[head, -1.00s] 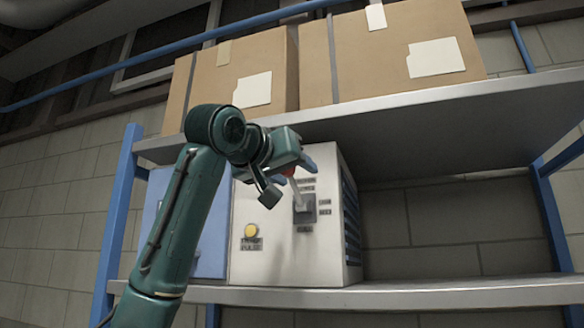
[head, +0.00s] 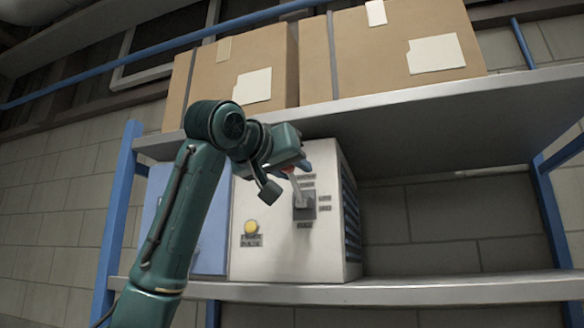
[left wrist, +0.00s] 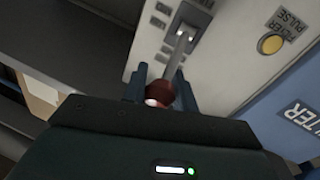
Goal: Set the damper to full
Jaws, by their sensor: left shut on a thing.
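The damper lever (head: 298,190) is a pale rod on the front of a cream unit (head: 270,262). It rises from a dark slotted plate (head: 305,207) and is tilted up, with a red knob at its upper end, mostly hidden by my gripper in the head view. The left wrist view shows the rod (left wrist: 180,46) and the red knob (left wrist: 160,92) between the fingers. My left gripper (head: 298,167) is shut on the knob; it also shows in the left wrist view (left wrist: 160,82). Labels surround the plate, too blurred to read surely. My right gripper is not in view.
A yellow button (head: 251,227) sits left of the lever. A blue panel (head: 212,240) adjoins the unit. The unit stands on a metal shelf (head: 430,291) under an upper shelf (head: 440,118) with cardboard boxes (head: 400,50). The shelf right of the unit is clear.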

